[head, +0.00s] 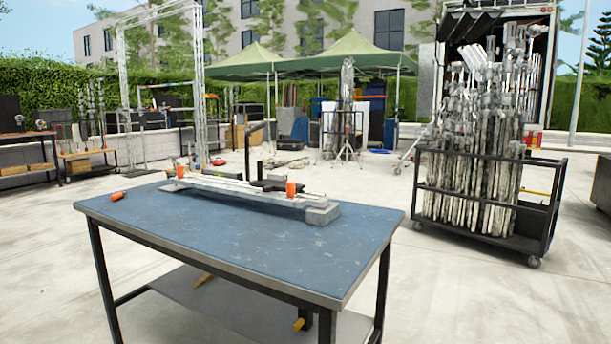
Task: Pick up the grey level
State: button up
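A blue-topped workbench (270,250) stands in front of me. Long pale grey bars (235,190) lie across its far part, resting between grey blocks such as the one at the right end (322,213). A black clamp with orange parts (272,186) sits on the bars. I cannot tell for sure which piece is the grey level; it may be one of these long bars, partly hidden by the clamp. My gripper is not in view.
A small orange-handled tool (117,196) lies at the bench's left. The bench's near surface is clear. A black cart of metal poles (485,205) stands at the right. Low tables (90,163) stand far left. Open concrete surrounds the bench.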

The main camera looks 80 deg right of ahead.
aim_at(238, 176)
jog(key=z, duration=0.45)
jog(key=i, duration=0.65)
jog(key=z, duration=1.35)
